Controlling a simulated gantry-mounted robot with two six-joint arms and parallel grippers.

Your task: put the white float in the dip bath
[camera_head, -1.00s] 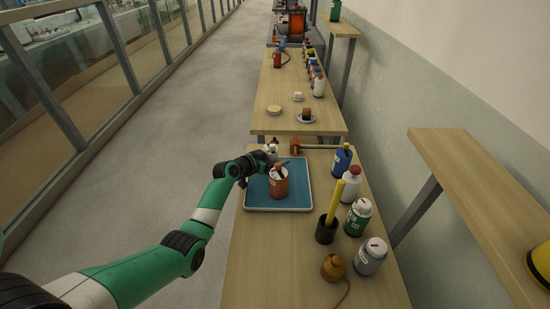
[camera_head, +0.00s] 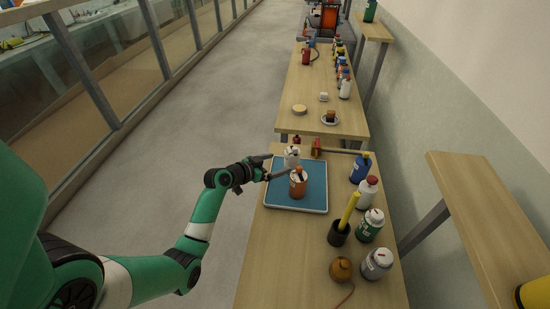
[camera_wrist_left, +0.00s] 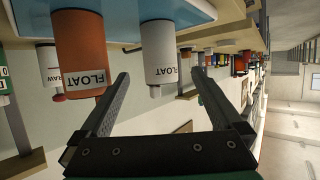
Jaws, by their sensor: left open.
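The white float (camera_head: 292,154) is a white bottle-shaped thing standing at the back of a blue tray (camera_head: 315,197). My left gripper (camera_head: 279,165) is open at the tray's left side. I cannot tell which thing is the dip bath. My right gripper is out of view.
Right of the tray stand a blue bottle (camera_head: 360,168), a white bottle (camera_head: 367,191), a green jar (camera_head: 370,226), a grey jar (camera_head: 377,263) and a black cup (camera_head: 339,233) with a yellow stick. The near-left tabletop (camera_head: 285,250) is clear. A second table (camera_head: 310,88) stands beyond.

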